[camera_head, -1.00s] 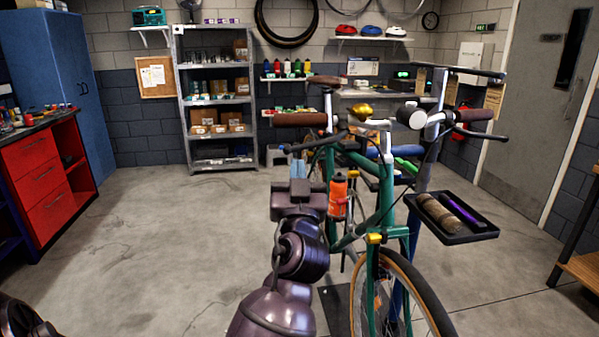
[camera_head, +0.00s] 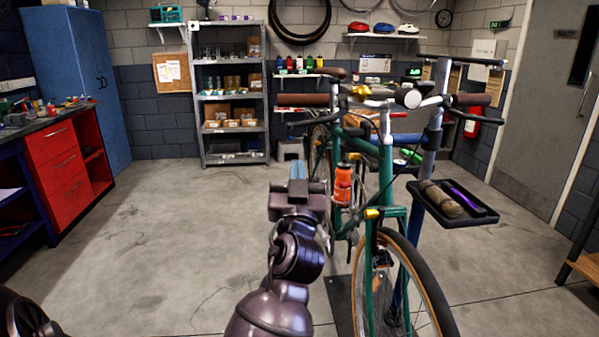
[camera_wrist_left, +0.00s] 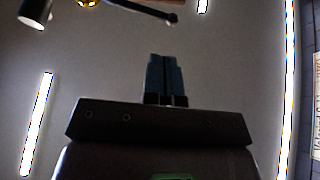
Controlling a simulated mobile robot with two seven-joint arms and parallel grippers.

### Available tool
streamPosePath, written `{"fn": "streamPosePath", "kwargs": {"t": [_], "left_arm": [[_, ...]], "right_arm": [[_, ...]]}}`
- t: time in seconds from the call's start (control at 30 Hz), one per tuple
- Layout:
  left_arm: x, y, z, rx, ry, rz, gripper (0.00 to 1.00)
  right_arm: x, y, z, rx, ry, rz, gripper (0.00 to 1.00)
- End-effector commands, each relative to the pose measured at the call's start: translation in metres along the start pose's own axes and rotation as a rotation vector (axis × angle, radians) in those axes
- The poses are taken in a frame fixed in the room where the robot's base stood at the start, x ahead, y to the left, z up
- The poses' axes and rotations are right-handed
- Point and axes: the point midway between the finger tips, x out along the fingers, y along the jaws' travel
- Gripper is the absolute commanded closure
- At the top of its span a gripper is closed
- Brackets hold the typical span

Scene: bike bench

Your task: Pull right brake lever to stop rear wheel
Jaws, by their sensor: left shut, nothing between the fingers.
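The green bicycle (camera_head: 385,170) faces me in a stand. Its right brake lever (camera_head: 305,122) is a thin dark bar under the brown grip (camera_head: 303,100) on the picture's left. My left gripper (camera_head: 298,172) is shut and empty, below and in front of that lever, apart from it. In the left wrist view the shut bluish fingers (camera_wrist_left: 166,75) point up, and a dark lever with a rounded end (camera_wrist_left: 150,11) crosses above them. The rear wheel (camera_head: 319,152) is partly hidden behind the frame and bottle. My right gripper is not in view.
A black tray (camera_head: 487,218) with a brown roll and a purple item is fixed right of the bicycle. An orange bottle (camera_head: 343,185) sits on the frame. The front wheel (camera_head: 440,300) is close on the right. Open floor (camera_head: 170,230) lies to the left.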

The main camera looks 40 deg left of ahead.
Motion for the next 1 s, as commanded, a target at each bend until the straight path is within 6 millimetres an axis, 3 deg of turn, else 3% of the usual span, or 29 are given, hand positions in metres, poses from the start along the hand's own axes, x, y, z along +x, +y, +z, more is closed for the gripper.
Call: {"fn": "streamPosePath", "kwargs": {"t": [1.0], "left_arm": [[-0.0002, 0.0013, 0.0040, 0.062, -0.001, 0.009, 1.00]], "right_arm": [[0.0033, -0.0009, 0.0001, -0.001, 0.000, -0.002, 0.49]]}}
